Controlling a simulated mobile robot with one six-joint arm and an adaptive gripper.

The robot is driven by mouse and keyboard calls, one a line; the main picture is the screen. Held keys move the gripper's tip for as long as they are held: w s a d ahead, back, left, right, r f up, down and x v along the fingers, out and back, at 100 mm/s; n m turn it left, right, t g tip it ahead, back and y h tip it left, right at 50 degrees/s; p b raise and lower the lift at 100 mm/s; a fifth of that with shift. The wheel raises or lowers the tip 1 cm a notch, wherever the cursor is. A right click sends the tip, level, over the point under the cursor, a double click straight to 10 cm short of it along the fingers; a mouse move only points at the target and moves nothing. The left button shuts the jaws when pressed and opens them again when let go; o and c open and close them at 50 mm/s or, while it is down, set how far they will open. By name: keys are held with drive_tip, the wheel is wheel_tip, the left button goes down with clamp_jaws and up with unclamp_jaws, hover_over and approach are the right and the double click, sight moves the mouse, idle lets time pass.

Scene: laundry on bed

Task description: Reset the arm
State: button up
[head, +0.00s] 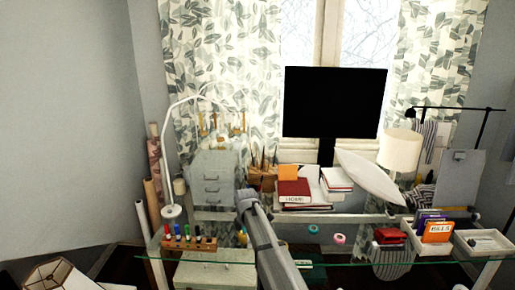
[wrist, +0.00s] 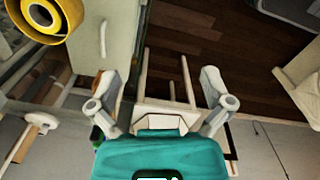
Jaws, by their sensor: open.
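My gripper (wrist: 160,88) shows in the wrist view with its two grey fingers spread wide apart. Nothing is between the fingers; they are open and empty. Behind them lie the dark wood floor and a pale wooden frame with legs. In the head view my grey arm rises from the bottom middle in front of the glass desk (head: 350,259). I cannot make out the gripper's fingers in the head view.
The desk holds a pen rack (head: 189,242), a pink tape roll (head: 339,239) and a white tray (head: 484,243). Behind are a black monitor (head: 334,102), stacked books and a lamp (head: 401,149). A yellow ring (wrist: 45,18) is close by in the wrist view.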

drive_tip(key=s+d+m, duration=2.1)
drive_tip(key=s+d, duration=0.1)
drive_tip(key=s, duration=0.3)
